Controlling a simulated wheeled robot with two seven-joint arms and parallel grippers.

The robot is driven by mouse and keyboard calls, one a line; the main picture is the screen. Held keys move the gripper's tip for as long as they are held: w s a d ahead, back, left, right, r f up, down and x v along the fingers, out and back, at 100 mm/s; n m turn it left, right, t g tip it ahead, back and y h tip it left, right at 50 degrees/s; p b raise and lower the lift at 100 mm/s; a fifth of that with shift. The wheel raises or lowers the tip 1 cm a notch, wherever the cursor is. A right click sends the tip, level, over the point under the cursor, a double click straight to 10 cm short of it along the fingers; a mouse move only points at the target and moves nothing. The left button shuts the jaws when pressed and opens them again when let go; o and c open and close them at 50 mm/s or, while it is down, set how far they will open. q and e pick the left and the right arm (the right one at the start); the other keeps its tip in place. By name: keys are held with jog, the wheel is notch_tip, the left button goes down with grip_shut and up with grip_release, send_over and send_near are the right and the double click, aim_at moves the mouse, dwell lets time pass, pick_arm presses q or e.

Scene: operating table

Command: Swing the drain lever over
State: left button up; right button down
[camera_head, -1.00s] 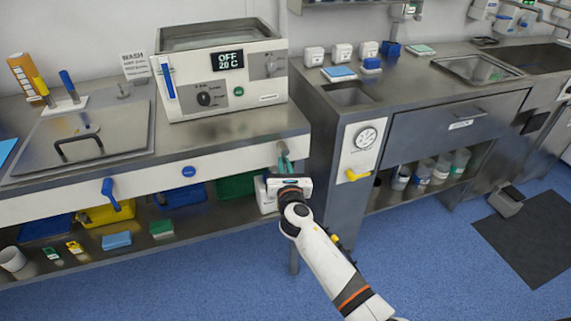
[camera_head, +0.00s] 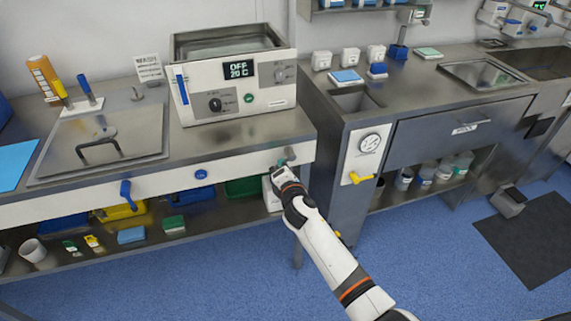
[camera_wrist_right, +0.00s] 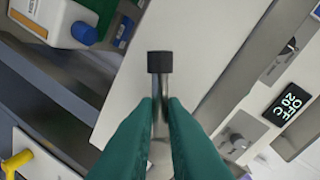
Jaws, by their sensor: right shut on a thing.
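My right gripper (camera_head: 286,162) is at the right end of the white front panel, below the water bath (camera_head: 236,105). In the right wrist view its green fingers (camera_wrist_right: 161,108) are shut on a metal rod with a black end cap (camera_wrist_right: 160,62), which appears to be the drain lever. The cap sticks out beyond the fingertips. In the head view the gripper mostly hides this rod. My left gripper is in neither view.
A blue lever (camera_head: 126,194) hangs on the panel's left part. A yellow lever (camera_head: 361,178) sits below a gauge (camera_head: 370,143) on the right-hand cabinet. A lower shelf (camera_head: 190,232) holds several bins and boxes.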

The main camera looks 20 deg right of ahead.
jog(key=shift+a+r+m+y+p, duration=0.1)
jog(key=shift+r+m+y+p, duration=0.2)
jog(key=shift+m+p, duration=0.35)
jog(key=shift+r+m+y+p, duration=0.2)
jog(key=shift+m+y+p, duration=0.1)
jog(key=shift+m, duration=0.65)
jog(key=c, duration=1.5)
grip_release()
jog(key=s, duration=0.4)
jog(key=s+r, duration=0.1)
jog(key=s, duration=0.3)
jog(key=s+r, duration=0.1)
jog(key=s, duration=0.3)
jog(key=shift+r, duration=0.2)
jog(key=shift+w, duration=0.1)
